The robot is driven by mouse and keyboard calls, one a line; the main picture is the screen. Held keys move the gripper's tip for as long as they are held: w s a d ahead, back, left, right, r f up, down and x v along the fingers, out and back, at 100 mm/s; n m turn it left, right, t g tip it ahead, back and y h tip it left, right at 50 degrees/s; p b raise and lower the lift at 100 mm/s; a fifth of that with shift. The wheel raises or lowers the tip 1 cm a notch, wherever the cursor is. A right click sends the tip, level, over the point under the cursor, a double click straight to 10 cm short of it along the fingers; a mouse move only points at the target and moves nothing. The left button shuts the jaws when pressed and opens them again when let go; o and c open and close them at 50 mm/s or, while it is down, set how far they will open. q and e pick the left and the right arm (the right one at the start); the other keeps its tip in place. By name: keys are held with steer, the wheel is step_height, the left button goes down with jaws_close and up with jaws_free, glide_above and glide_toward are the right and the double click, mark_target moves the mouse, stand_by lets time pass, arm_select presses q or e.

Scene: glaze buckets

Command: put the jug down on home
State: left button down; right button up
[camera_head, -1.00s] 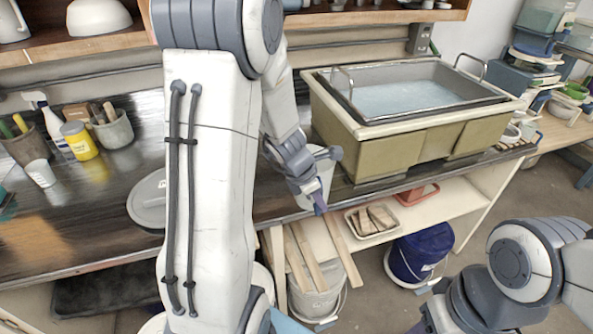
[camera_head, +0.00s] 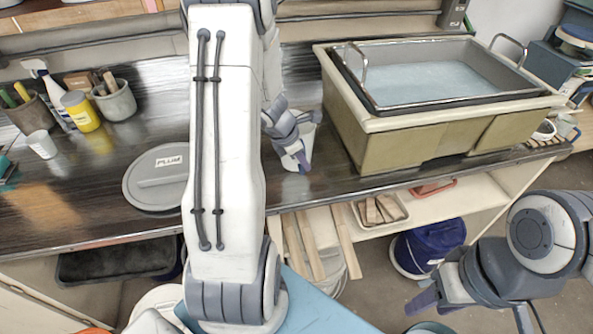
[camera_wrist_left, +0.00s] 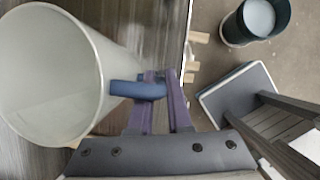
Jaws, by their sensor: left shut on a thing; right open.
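The jug (camera_wrist_left: 45,70) is a whitish, empty-looking vessel with a blue handle (camera_wrist_left: 138,89). My left gripper (camera_wrist_left: 163,82) is shut on that handle in the left wrist view. In the head view the jug (camera_head: 308,128) is mostly hidden behind my left gripper (camera_head: 298,160), over the dark counter (camera_head: 100,195) just left of the basin. I cannot tell whether its base touches the counter. No spot marked as home can be made out. My right gripper (camera_head: 472,310) is open and empty at the lower right, in front of the counter.
A tan basin (camera_head: 400,150) of pale water stands right of the jug. A grey lid (camera_head: 158,185) lies on the counter left of my arm. A yellow container (camera_head: 80,112), spray bottle (camera_head: 52,95) and tool pots stand at the back left. A blue bucket (camera_head: 425,250) is below.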

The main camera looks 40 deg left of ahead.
arm_select(q)
steer(key=shift+a+f+b, duration=0.2)
steer(key=shift+a+f, duration=0.15)
steer(key=shift+f, duration=0.55)
steer(key=shift+a+f+b, duration=0.2)
steer(key=shift+a+f, duration=0.2)
steer(key=shift+f, duration=0.45)
steer(key=shift+a+f+b, duration=0.2)
steer(key=shift+a+f, duration=0.15)
steer(key=shift+f, duration=0.55)
steer(key=shift+f, duration=0.2)
steer(key=c, duration=0.8)
jaws_free()
steer(key=shift+c, duration=0.2)
steer(key=shift+r, duration=0.1)
